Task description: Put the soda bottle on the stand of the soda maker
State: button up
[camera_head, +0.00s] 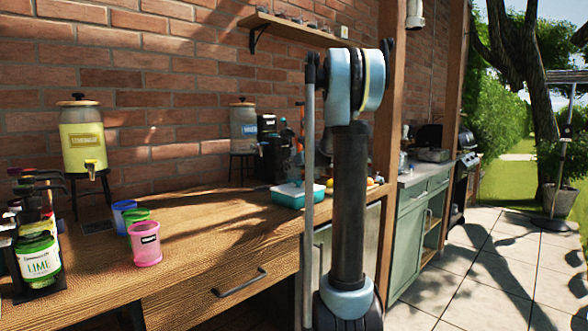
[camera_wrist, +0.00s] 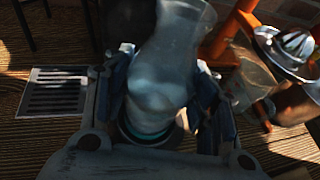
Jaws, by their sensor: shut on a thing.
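In the wrist view my gripper (camera_wrist: 168,92) is shut on a clear, bluish soda bottle (camera_wrist: 172,55), with a dark finger on each side of it. In the head view a black machine (camera_head: 272,150), perhaps the soda maker, stands against the brick wall. I cannot make out my gripper and the bottle in the head view.
An orange citrus press (camera_wrist: 285,48) with a metal top stands close on the right. A slotted drip tray (camera_wrist: 57,92) lies on the left. The wooden counter (camera_head: 190,245) also holds a teal box (camera_head: 290,195), a water dispenser (camera_head: 242,127) and coloured cups (camera_head: 146,243).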

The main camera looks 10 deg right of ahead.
jog(key=shift+f, duration=0.15)
jog(key=o, duration=1.4)
jog(key=v, duration=1.2)
